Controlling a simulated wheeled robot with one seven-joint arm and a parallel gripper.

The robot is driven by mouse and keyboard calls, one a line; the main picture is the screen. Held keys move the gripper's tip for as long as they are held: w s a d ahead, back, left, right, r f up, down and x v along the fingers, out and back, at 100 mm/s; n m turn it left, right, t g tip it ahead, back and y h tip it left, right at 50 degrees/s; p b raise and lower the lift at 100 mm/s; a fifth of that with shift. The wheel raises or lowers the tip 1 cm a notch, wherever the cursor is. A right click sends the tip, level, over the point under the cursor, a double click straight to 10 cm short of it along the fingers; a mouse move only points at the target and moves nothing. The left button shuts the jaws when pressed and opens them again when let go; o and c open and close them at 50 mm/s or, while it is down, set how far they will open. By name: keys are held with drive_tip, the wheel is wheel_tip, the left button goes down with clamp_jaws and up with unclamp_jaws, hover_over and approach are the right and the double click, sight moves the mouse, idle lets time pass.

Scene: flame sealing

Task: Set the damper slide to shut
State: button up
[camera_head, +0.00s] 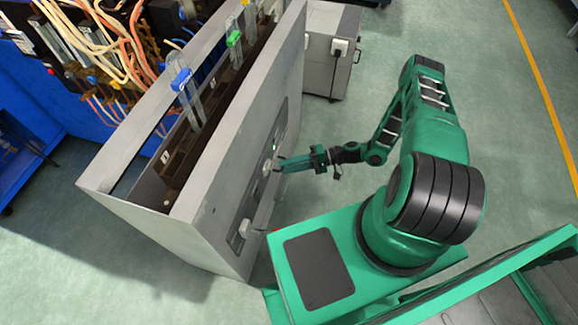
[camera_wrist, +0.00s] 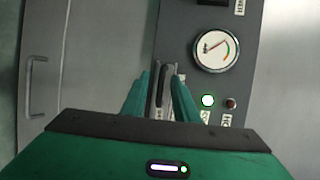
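In the head view my gripper (camera_head: 280,164) reaches to the front panel of a tall grey cabinet (camera_head: 232,150). In the wrist view the two green fingers of my gripper (camera_wrist: 162,84) are spread, with a gap between them. A narrow dark upright piece (camera_wrist: 163,78) shows in that gap, perhaps the damper slide's handle; I cannot tell whether the fingers touch it. The slide's setting and any marks by it are hidden behind my gripper.
A round gauge (camera_wrist: 215,50), a lit white lamp (camera_wrist: 208,100) and a dark red lamp (camera_wrist: 231,103) sit right of my fingers. A grey door handle (camera_wrist: 36,88) is at left. Glass tubes with blue (camera_head: 181,79) and green clips stand in the cabinet top.

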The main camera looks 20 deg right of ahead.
drive_tip(key=v, duration=1)
drive_tip(key=shift+d, duration=0.4)
drive_tip(key=s+d+r+g+h, duration=0.15)
drive_tip(key=d+r+h, duration=0.25)
drive_tip(key=r, duration=0.6)
drive_tip(key=s+d+r+n+g+h, duration=0.1)
drive_tip(key=d+r+g+h, duration=0.2)
drive_tip(key=r, duration=0.8)
drive_tip(key=s+d+r+g+h, duration=0.1)
drive_tip(key=d+r+h, duration=0.3)
drive_tip(key=r, duration=0.6)
drive_tip(key=s+a+r+m+t+h, duration=0.1)
drive_tip(key=s+r+m+t+h, duration=0.1)
drive_tip(key=s+r, duration=1.6)
drive_tip(key=shift+s+m+h, duration=0.9)
drive_tip(key=shift+s+h, duration=0.1)
drive_tip(key=shift+s, duration=0.2)
drive_tip(key=shift+a, duration=0.1)
